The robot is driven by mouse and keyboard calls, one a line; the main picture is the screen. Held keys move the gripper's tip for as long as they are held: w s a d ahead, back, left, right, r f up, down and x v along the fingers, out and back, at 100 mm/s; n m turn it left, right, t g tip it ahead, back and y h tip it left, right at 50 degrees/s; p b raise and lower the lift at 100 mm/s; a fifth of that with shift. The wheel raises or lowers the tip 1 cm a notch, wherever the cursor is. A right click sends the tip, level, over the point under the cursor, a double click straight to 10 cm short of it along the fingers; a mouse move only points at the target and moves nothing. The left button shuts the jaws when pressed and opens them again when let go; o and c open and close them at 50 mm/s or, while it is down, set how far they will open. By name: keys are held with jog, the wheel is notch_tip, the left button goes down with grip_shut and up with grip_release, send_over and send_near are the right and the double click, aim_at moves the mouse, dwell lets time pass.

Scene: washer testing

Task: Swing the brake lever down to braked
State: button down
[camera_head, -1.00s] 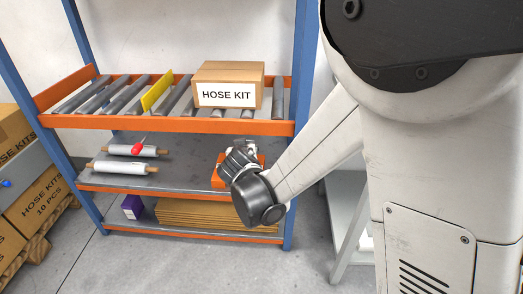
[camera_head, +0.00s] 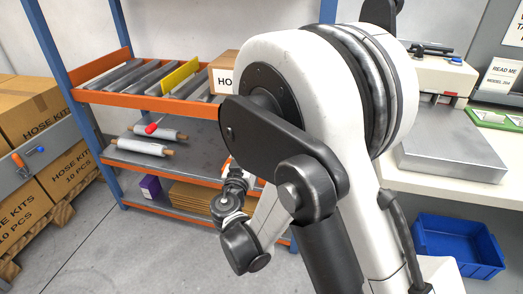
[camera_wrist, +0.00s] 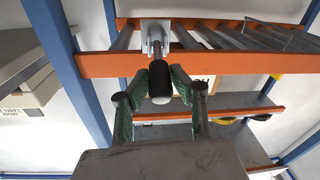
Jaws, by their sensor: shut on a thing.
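The brake lever shows in the wrist view as a metal rod with a black grip (camera_wrist: 160,80). The rod meets a pale mounting plate (camera_wrist: 154,27) at the rack's orange beam. My gripper (camera_wrist: 161,91) has its two dark green fingers closed around the black grip, one on each side. In the head view my gripper (camera_head: 236,182) is low in front of the rack's middle shelf. The lever cannot be made out there, hidden by my gripper and arm.
The blue and orange rack (camera_head: 150,101) holds rollers, a yellow divider (camera_head: 181,76) and a HOSE KIT box (camera_head: 223,72) partly hidden by my arm. Cartons (camera_head: 25,106) stand at left. A workbench (camera_head: 430,182) and blue bin (camera_head: 456,246) are at right. Floor in front of the rack is open.

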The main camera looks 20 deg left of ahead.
dwell(0.3)
jog(key=c, duration=1.5)
grip_release()
jog(key=shift+r, duration=4.95)
